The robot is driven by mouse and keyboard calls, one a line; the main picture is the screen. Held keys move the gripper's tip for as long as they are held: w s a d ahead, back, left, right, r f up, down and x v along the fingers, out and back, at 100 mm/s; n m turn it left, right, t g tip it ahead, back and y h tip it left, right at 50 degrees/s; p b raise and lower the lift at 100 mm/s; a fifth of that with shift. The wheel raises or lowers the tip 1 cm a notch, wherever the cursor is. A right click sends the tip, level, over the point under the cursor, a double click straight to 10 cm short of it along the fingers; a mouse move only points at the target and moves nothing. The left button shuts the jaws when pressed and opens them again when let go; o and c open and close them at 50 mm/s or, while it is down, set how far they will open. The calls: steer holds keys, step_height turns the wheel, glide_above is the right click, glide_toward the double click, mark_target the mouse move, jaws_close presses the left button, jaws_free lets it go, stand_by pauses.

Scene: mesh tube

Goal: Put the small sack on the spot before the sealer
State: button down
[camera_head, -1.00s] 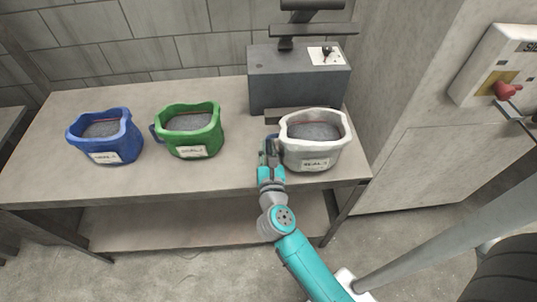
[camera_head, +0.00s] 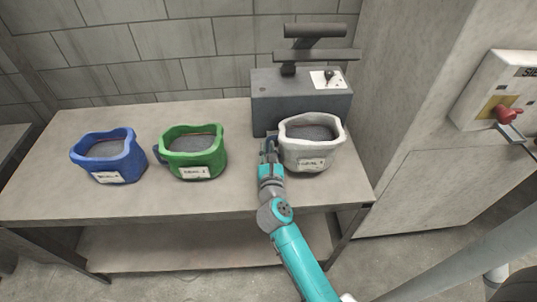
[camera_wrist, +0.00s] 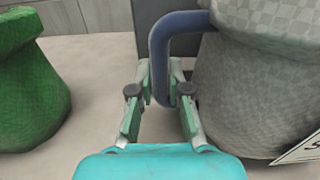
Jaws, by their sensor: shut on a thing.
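A white-grey sack (camera_head: 310,152) with an open top, grey fill and a front label is at the right of the table, in front of the sealer (camera_head: 300,97). I cannot tell whether its base touches the table. My gripper (camera_head: 268,151) is at its left side. In the wrist view my gripper (camera_wrist: 163,88) has its fingers on both sides of the dark blue handle (camera_wrist: 160,50) and is shut on it. The sack's body (camera_wrist: 255,90) fills the right of that view. The spot before the sealer is hidden behind the sack and gripper.
A green sack (camera_head: 193,158) and a blue sack (camera_head: 107,162) stand to the left on the table (camera_head: 90,200). The table is bare between the green sack and my gripper. A wall panel with a red knob (camera_head: 508,115) is at the far right.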

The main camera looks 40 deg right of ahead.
steer(key=shift+w+d+r, duration=0.1)
steer(key=shift+w+d, duration=0.3)
steer(key=shift+w, duration=0.15)
steer(key=shift+f, duration=1)
steer(key=c, duration=1.1)
jaws_free()
steer(key=shift+o, duration=0.2)
steer(key=shift+f, duration=0.15)
steer(key=v, duration=1.2)
